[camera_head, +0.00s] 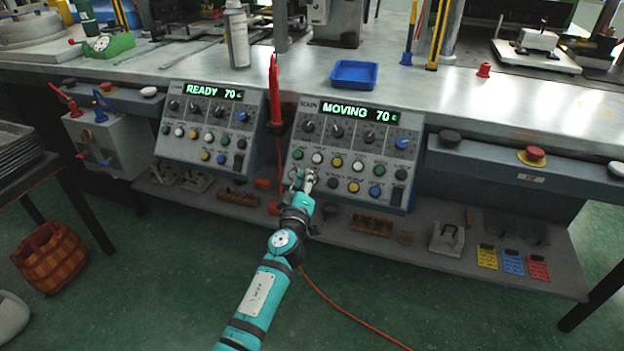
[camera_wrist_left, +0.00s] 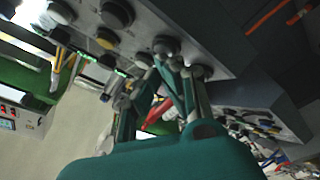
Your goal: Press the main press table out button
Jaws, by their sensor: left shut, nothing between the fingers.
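The main press control panel (camera_head: 345,140) stands at the front of the bench, with a lit display (camera_head: 357,111) reading "MOVING 70". It has dark knobs and two rows of round buttons. My left gripper (camera_head: 304,178) is shut and empty at the left end of the lower button row, seemingly touching or very near the face, and hides the buttons there. In the left wrist view the fingertips (camera_wrist_left: 172,62) are close to dark round buttons on the panel (camera_wrist_left: 190,35). Contact and button labels cannot be made out. My right gripper is not in view.
A second panel (camera_head: 207,130) reading "READY 70" stands to the left. A red tool (camera_head: 274,90) hangs between the panels. A blue tray (camera_head: 354,74) lies on the bench above. A shelf (camera_head: 420,240) with small parts runs below. A red button (camera_head: 535,154) is at right.

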